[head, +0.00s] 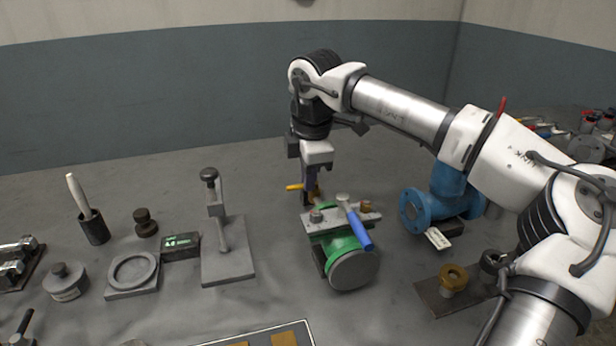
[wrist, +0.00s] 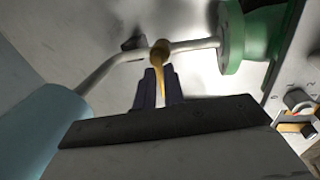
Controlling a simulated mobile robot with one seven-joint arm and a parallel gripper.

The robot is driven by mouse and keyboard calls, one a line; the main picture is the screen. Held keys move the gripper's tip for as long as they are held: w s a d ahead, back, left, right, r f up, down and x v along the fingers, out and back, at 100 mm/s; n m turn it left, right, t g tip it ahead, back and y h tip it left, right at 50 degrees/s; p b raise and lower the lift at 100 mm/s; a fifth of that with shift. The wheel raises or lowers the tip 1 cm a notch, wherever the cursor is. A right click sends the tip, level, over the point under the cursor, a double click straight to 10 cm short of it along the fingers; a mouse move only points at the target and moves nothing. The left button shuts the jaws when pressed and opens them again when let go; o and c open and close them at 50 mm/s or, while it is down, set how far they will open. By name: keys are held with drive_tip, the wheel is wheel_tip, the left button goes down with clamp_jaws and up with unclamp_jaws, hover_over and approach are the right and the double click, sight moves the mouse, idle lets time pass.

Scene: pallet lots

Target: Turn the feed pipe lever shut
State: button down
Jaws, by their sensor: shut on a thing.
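The feed pipe is a thin pale pipe (wrist: 195,44) that runs into a green flange (wrist: 232,40) in the wrist view. A small yellow lever (wrist: 161,68) sits on it and points toward my gripper, roughly across the pipe. My gripper (wrist: 161,88) is shut on this lever, with a dark finger on each side. In the head view my gripper (head: 309,196) points down behind the green valve body (head: 340,245), and the yellow lever's end (head: 294,187) shows left of the fingers. The pipe is mostly hidden there.
A blue-handled lever (head: 358,230) tops the green valve, close in front of my gripper. A blue flanged valve (head: 418,208) stands to the right. A grey stand (head: 228,250) and a small display (head: 181,246) are to the left. The bench behind is clear.

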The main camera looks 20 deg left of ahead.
drive_tip(key=shift+w+d+r, duration=0.1)
drive_tip(key=shift+w+r, duration=0.05)
drive_tip(key=shift+w, duration=0.05)
drive_tip(key=c, duration=1.5)
unclamp_jaws()
drive_tip(key=shift+s, duration=0.1)
wheel_tip(320, 180, up, 13)
drive_tip(key=s+d, duration=0.1)
drive_tip(key=s, duration=0.1)
drive_tip(key=shift+d+r, duration=0.2)
drive_tip(key=shift+d, duration=0.05)
drive_tip(key=shift+s, duration=0.1)
